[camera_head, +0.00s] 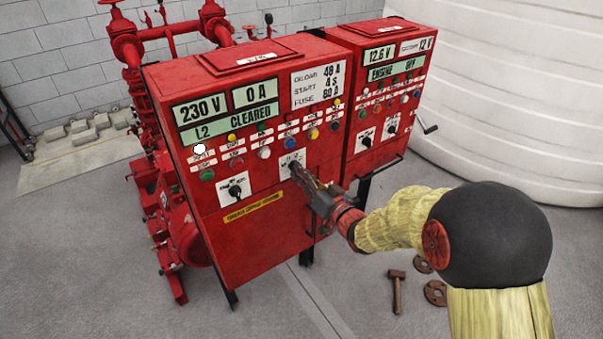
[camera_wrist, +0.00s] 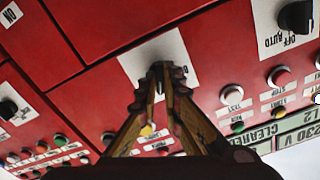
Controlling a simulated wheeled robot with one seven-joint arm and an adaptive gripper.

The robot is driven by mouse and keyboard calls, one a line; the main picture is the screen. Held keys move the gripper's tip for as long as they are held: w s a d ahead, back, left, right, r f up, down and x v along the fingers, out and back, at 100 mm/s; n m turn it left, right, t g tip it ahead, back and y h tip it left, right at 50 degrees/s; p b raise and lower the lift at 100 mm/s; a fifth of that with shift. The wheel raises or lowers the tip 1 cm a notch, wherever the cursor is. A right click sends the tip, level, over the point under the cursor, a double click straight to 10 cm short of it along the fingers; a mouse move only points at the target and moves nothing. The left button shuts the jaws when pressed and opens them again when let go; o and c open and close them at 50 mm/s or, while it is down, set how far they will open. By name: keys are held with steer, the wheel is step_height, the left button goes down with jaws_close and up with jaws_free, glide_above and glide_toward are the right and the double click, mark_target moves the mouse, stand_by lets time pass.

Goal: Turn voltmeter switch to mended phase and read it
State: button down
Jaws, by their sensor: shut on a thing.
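The red electric control panel (camera_head: 262,225) faces me in the head view. Its left display (camera_head: 201,107) reads 230 V and its right display (camera_head: 256,94) reads 0 A. The green strip (camera_head: 231,124) reads L2 CLEARED. The switch plate (camera_head: 285,160) is white and sits right of centre on the panel front; it also shows in the wrist view (camera_wrist: 172,49). My gripper (camera_head: 296,172) is at that plate, with its fingertips closed together in the wrist view (camera_wrist: 161,69). They are shut on the switch knob, which they mostly hide, so its pointer direction cannot be read.
Another rotary switch (camera_head: 235,190) sits to the left, among coloured lamps and buttons. A second red panel (camera_head: 385,100) reading 12.6 V stands close on the right. A hammer (camera_head: 396,290) lies on the floor. A large white tank (camera_head: 515,100) stands behind.

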steer(key=c, duration=2)
jaws_free()
steer(key=shift+o, duration=0.2)
steer(key=v, duration=1.2)
